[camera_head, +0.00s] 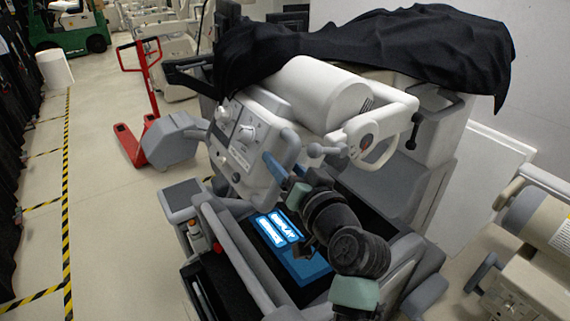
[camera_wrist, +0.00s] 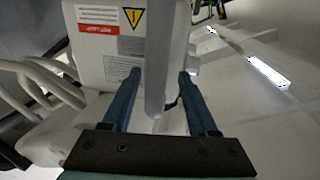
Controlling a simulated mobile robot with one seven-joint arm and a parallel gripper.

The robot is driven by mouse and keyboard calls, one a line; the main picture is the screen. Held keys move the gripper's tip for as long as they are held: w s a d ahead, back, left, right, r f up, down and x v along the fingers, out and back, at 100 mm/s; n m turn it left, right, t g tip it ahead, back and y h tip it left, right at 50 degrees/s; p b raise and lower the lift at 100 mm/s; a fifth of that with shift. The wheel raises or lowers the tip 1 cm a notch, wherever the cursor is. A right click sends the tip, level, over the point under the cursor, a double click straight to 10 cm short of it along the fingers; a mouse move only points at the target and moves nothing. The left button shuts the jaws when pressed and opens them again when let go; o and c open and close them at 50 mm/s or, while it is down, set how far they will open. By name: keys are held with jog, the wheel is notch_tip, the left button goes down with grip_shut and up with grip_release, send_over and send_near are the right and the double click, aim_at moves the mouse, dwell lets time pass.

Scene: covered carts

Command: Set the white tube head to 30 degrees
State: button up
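The white tube head (camera_head: 318,92) is a large cylinder with a boxy control panel (camera_head: 243,150) at its left end, on top of the cart in the head view. It sits tilted; I cannot read its angle. A looped white handle (camera_head: 378,160) sticks out at its right. My gripper (camera_head: 284,180) is at the panel's lower right edge, its blue fingers apart. In the wrist view my gripper (camera_wrist: 160,74) has a pale upright bar or edge (camera_wrist: 160,50) between its fingers. Whether the fingers touch it is unclear. A white housing with labels (camera_wrist: 100,45) is just beyond.
A black cloth (camera_head: 400,45) covers the cart's back. A lit blue screen (camera_head: 285,240) lies below my arm. A red pallet jack (camera_head: 145,85) stands at the left and another machine (camera_head: 540,230) at the right. The left floor is clear, with yellow-black tape.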

jog(key=shift+d+f, duration=0.15)
jog(key=shift+s+d+b, duration=0.3)
jog(key=shift+s+b, duration=0.1)
jog(key=shift+s, duration=0.1)
jog(key=b+v, duration=0.4)
jog(key=v, duration=0.7)
jog(key=shift+s, duration=0.35)
jog(key=shift+r+b, duration=0.3)
